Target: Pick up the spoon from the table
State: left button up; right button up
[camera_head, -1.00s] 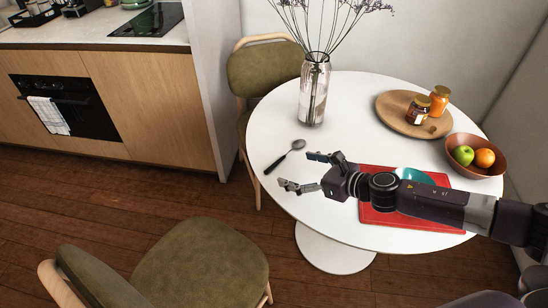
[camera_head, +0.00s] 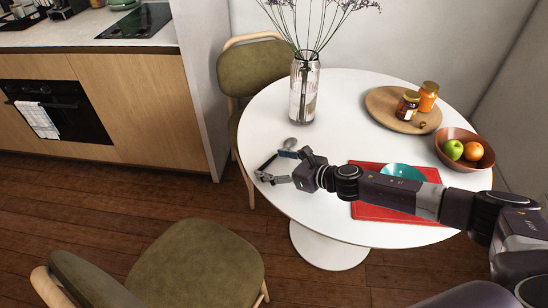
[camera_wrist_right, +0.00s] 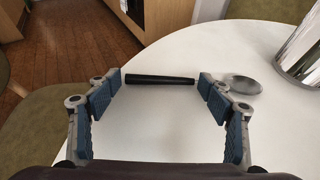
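The spoon has a dark handle and a grey metal bowl and lies on the white round table (camera_head: 325,140) near its left edge. In the head view its bowl (camera_head: 290,142) shows just beyond my right gripper (camera_head: 268,166), and its handle runs between the fingers. In the right wrist view the black handle (camera_wrist_right: 160,79) lies across the gap between the blue-padded fingertips of the right gripper (camera_wrist_right: 162,90), with the bowl (camera_wrist_right: 243,84) beyond the right finger. The right gripper is open, its fingers on either side of the handle. My left gripper is not in view.
A glass vase (camera_head: 303,95) with dried flowers stands beyond the spoon. A red mat (camera_head: 385,212) with a teal bowl (camera_head: 403,171) lies under my right arm. A wooden board (camera_head: 385,108) with jars and a fruit bowl (camera_head: 480,160) are at the right. Chairs flank the table.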

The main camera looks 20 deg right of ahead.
jog(key=c, duration=0.7)
jog(key=shift+r, duration=0.1)
